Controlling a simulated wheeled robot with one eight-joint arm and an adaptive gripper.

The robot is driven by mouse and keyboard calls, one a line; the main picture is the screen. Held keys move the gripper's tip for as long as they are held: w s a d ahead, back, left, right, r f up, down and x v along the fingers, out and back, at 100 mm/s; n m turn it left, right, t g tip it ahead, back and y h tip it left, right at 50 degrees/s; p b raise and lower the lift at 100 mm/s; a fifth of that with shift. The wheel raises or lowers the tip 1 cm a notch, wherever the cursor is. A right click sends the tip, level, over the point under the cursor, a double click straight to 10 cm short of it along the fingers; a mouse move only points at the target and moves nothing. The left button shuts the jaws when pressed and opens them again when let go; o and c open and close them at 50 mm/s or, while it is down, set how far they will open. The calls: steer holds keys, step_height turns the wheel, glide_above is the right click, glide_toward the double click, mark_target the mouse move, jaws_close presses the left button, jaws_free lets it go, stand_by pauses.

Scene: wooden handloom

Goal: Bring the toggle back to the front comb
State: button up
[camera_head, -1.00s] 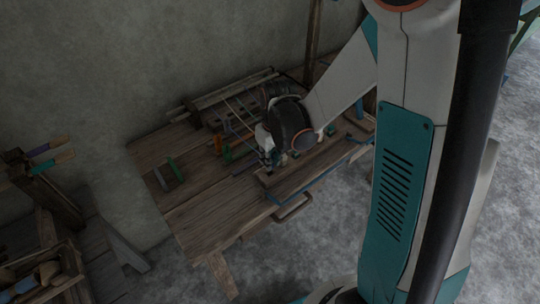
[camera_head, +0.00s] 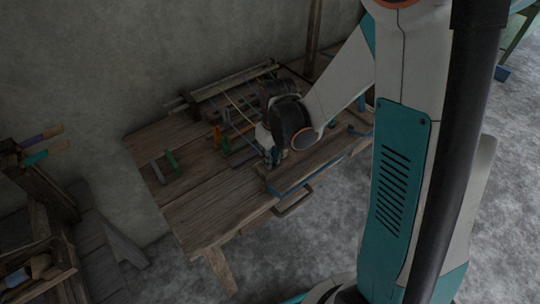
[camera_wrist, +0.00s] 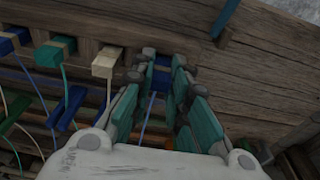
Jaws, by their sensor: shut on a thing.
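In the wrist view my gripper (camera_wrist: 164,62) has its teal fingers closed around a small blue toggle (camera_wrist: 161,76). A pale blue cord (camera_wrist: 148,118) runs back from it. The fingers cover much of the toggle, and its tip lies close to the wooden front comb (camera_wrist: 125,32). I cannot tell whether it touches the comb. A cream toggle (camera_wrist: 108,61), a green toggle (camera_wrist: 50,54) and a blue toggle (camera_wrist: 12,42) sit along the comb to the left. In the head view my gripper (camera_head: 272,158) is low over the loom's front, and its toggle is not distinguishable.
The wooden loom bench (camera_head: 210,205) has clear planks at its front left. Green (camera_head: 172,161) and grey (camera_head: 156,173) pieces stand on its left part. A roller frame (camera_head: 225,88) lies at the back by the wall. A wooden rack (camera_head: 40,195) stands at far left.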

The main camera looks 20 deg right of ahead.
steer(key=shift+f, duration=0.15)
steer(key=o, duration=0.8)
steer(key=shift+o, duration=0.2)
step_height(320, 180, up, 12)
steer(key=s, duration=0.1)
steer(key=shift+s+d, duration=0.2)
steer(key=shift+s, duration=0.05)
